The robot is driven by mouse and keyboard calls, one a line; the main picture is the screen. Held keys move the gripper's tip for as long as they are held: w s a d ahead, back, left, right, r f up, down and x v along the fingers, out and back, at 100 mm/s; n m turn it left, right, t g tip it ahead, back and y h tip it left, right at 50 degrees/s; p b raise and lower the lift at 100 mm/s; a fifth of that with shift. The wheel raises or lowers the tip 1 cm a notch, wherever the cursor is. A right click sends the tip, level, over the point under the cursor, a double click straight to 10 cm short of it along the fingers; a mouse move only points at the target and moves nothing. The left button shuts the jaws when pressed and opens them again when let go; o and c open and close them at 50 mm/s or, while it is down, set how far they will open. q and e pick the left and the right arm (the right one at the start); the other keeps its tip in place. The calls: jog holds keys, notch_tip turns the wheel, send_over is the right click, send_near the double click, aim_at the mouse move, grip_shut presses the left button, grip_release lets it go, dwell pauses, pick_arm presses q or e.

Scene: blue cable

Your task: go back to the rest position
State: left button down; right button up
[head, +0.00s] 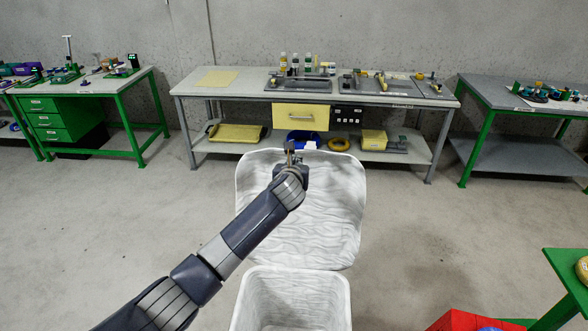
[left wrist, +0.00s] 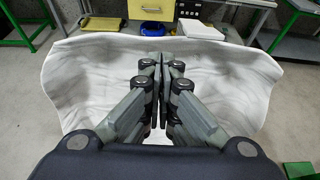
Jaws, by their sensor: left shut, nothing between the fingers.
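My left arm reaches in from the lower left of the head view, and its gripper (head: 290,148) points away toward the workbench. In the left wrist view the two fingers of this gripper (left wrist: 162,62) are together with nothing between them. The gripper is in front of the upright white panel of a white bin (head: 255,215), which also shows behind the fingers in the left wrist view (left wrist: 240,85). I cannot tell how far apart they are. My right gripper is not in view.
The bin's open body (head: 240,310) stands below. A grey workbench (head: 240,92) with a yellow drawer (head: 300,117) is behind; a blue item (head: 302,136) lies on its lower shelf. Green-legged tables stand left (head: 105,84) and right (head: 500,92). A red box (head: 460,322) is lower right.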

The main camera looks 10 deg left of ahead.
pick_arm(q)
jog(key=s+a+f+n+g, duration=0.1)
jog(key=s+f+n+g, duration=0.1)
jog(key=s+f+n, duration=0.55)
jog(key=s+a+f+n+g, duration=0.15)
jog(key=s+n, duration=0.25)
jog(key=s, duration=0.6)
jog(key=s+a+f+n+g, duration=0.2)
jog(key=s+f+n, duration=0.3)
jog(key=s, duration=0.3)
jog(key=s+a+f+n+g, duration=0.1)
jog(key=s+a+n+g, duration=0.15)
jog(key=s+n, duration=0.5)
jog(key=s+a+f+n+g, duration=0.1)
jog(key=s+a+n, duration=0.3)
jog(key=s, duration=0.7)
jog(key=s+a+f+n+g, duration=0.1)
jog(key=s+a+n, duration=0.2)
jog(key=s+n, duration=0.45)
notch_tip(320, 180, down, 29)
jog(key=s+m+g+b, duration=0.1)
jog(key=s+m+b, duration=0.1)
jog(key=s+b, duration=0.1)
jog(key=s+a+f+g+b, duration=0.1)
jog(key=s+a+f+b, duration=0.1)
jog(key=s+f, duration=1.4)
notch_tip(320, 180, down, 3)
jog(key=shift+s+a+r+g, duration=0.2)
jog(key=shift+s+a+g, duration=0.05)
jog(key=shift+s+g, duration=0.1)
